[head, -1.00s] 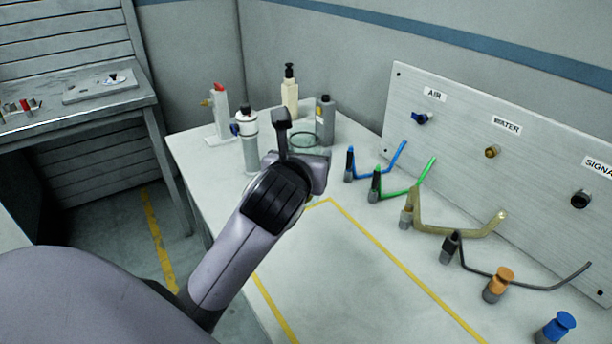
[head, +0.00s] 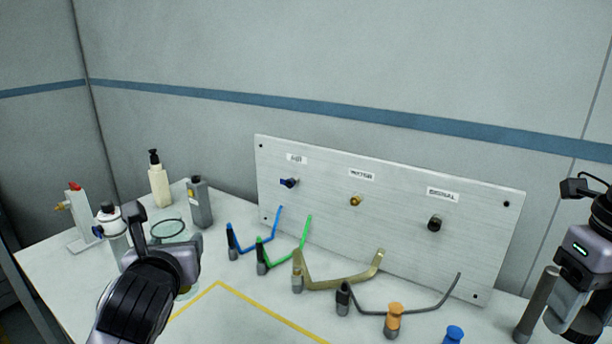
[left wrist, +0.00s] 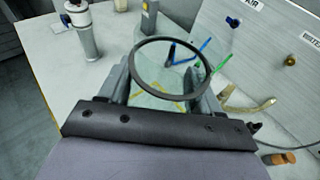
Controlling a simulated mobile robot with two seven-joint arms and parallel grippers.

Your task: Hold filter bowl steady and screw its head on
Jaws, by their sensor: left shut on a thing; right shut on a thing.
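The filter bowl (left wrist: 172,105) is a clear cup with a dark ring rim. In the left wrist view it stands upright between the fingers of my left gripper (left wrist: 166,98), which is shut on it. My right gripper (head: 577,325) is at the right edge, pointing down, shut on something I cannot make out. A dark grey cylinder (head: 538,305) shows beside it; I cannot tell whether they touch. I cannot identify the filter head.
A white unit with a black top (head: 108,222), a red-topped stand (head: 80,213), a cream pump bottle (head: 158,182) and a grey bottle (head: 199,203) stand at the left. Bent coloured hoses (head: 340,281) and knobs (head: 394,318) line the labelled panel (head: 400,235). The yellow-outlined area is mostly clear.

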